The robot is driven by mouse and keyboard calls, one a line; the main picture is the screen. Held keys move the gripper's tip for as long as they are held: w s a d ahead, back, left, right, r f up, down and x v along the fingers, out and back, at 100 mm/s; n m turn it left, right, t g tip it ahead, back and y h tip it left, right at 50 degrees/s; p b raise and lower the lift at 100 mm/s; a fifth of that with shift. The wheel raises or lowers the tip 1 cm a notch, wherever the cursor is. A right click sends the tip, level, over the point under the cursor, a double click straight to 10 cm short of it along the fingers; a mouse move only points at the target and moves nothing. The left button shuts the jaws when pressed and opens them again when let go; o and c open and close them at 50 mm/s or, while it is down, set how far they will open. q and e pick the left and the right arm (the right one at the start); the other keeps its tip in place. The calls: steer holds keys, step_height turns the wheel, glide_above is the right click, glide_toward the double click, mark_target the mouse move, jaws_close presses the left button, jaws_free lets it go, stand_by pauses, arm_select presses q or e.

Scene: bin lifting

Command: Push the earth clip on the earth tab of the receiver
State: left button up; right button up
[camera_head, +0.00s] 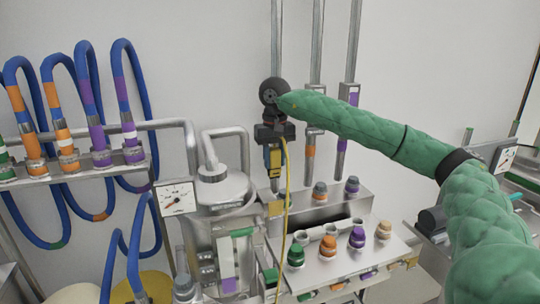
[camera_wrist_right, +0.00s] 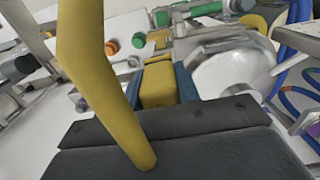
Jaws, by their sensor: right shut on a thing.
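My right gripper (camera_head: 274,163) hangs down near the middle of the head view. It is shut on the yellow earth clip (camera_head: 275,156), which also shows between the blue fingers in the right wrist view (camera_wrist_right: 158,84). A yellow cable (camera_head: 284,220) runs from the clip down past the bench front; it crosses close before the wrist camera (camera_wrist_right: 92,70). The receiver, a silver lidded vessel (camera_head: 222,190), stands left of and below the clip, apart from it. It shows right of the fingers in the wrist view (camera_wrist_right: 232,76). I cannot make out the earth tab. My left gripper is out of view.
A steel bench (camera_head: 335,268) with several coloured caps stands right of the receiver. A dial gauge (camera_head: 174,198) is at its left. Blue hoses (camera_head: 122,75) hang on a rack at left. Vertical pipes (camera_head: 316,45) rise behind my gripper.

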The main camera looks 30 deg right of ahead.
mark_target(277, 166)
steer(key=shift+s+f, duration=0.2)
steer(key=shift+s, duration=0.3)
steer(key=shift+s+f, duration=0.15)
steer(key=shift+s, duration=0.3)
steer(key=f, duration=0.1)
steer(key=w+f, duration=0.1)
steer(key=shift+w+f, duration=0.15)
steer(key=shift+f, duration=0.55)
steer(key=shift+s, duration=0.4)
steer(key=shift+s+r+b, duration=0.15)
steer(key=shift+b, duration=0.25)
